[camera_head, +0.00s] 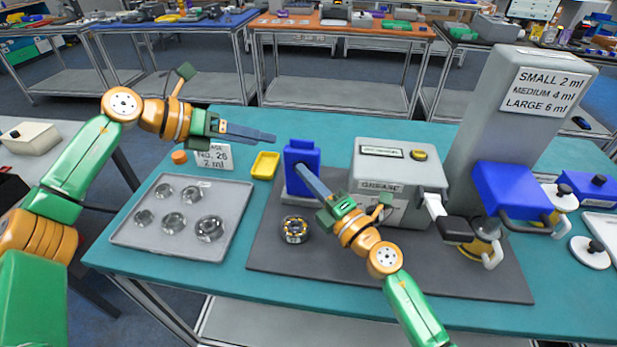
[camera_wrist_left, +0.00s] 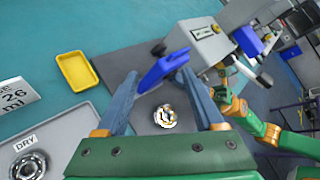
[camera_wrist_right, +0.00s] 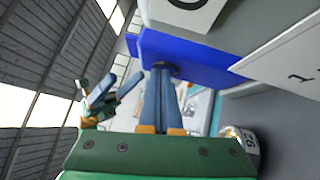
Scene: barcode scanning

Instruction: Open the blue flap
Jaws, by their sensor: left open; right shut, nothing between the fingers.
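The blue flap (camera_head: 301,156) is part of an upright blue unit on the dark mat, left of the grey machine. It also shows in the left wrist view (camera_wrist_left: 163,68) and, close up, in the right wrist view (camera_wrist_right: 205,58), with a dark round knob (camera_wrist_right: 168,66). My right gripper (camera_head: 301,171) is shut and empty, its fingertips at the flap's front by the knob; I cannot tell whether they touch. My left gripper (camera_head: 272,138) is open and empty, above the table left of the flap, fingers pointing right.
A bearing ring (camera_head: 295,229) lies on the dark mat (camera_head: 350,262) before the blue unit. The grey machine (camera_head: 410,165) stands close to its right. A yellow tray (camera_head: 265,165) and a grey parts tray (camera_head: 160,238) lie left. A tall dispenser (camera_head: 500,130) stands right.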

